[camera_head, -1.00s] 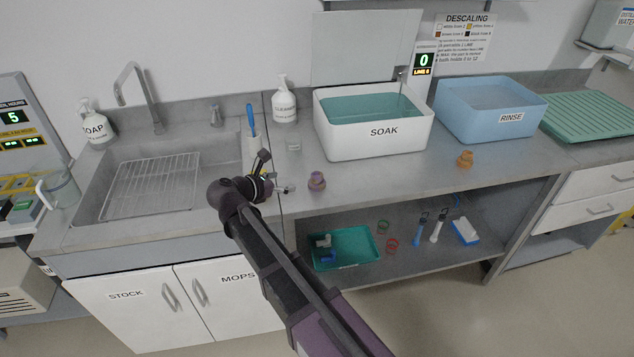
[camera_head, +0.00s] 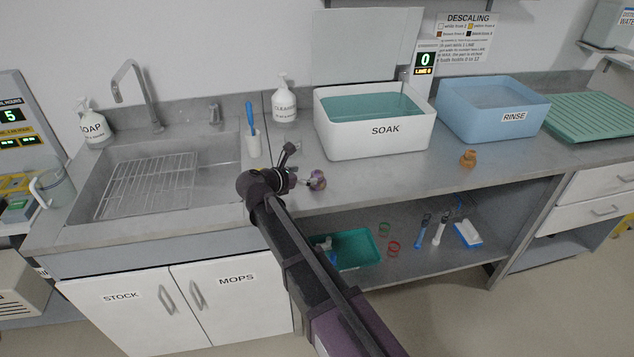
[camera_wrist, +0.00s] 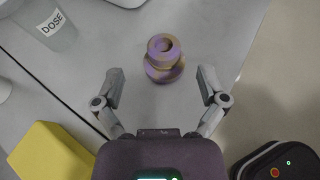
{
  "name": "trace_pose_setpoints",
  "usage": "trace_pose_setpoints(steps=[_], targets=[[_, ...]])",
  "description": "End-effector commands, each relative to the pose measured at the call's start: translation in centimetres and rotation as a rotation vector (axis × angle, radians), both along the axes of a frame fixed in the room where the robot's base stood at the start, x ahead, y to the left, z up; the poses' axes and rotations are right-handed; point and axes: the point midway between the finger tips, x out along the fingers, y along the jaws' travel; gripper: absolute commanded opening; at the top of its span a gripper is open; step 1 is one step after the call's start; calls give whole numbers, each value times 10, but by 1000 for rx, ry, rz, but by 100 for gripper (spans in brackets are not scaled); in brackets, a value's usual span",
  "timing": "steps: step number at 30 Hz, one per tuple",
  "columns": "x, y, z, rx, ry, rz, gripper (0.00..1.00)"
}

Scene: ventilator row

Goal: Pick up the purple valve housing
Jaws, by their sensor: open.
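The purple valve housing (camera_head: 318,180) stands on the grey counter to the right of the sink, close to the front edge. It is a small stepped round piece, purple with tan-brown patches, and a round hole shows in its top in the wrist view (camera_wrist: 163,57). My gripper (camera_wrist: 160,84) is open and empty. In the wrist view the housing lies ahead of the fingers, near the middle of the gap between them. In the head view my gripper (camera_head: 304,182) is just left of the housing; whether they touch is hard to tell there.
A brown-orange part (camera_head: 467,159) sits farther right on the counter. The white SOAK tub (camera_head: 385,142) and blue RINSE tub (camera_head: 500,122) stand behind. A DOSE cup (camera_wrist: 52,32) and a yellow object (camera_wrist: 48,155) lie left in the wrist view. The sink (camera_head: 110,210) is left.

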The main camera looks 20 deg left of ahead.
Motion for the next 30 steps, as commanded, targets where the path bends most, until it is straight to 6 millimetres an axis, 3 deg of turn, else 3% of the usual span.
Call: trace_pose_setpoints(steps=[8, 21, 30], targets=[[2, -1, -1, 0, 0, -1, 92], [37, -21, -19, -1, 0, -3, 92], [43, -24, -20, 0, 0, -1, 92]])
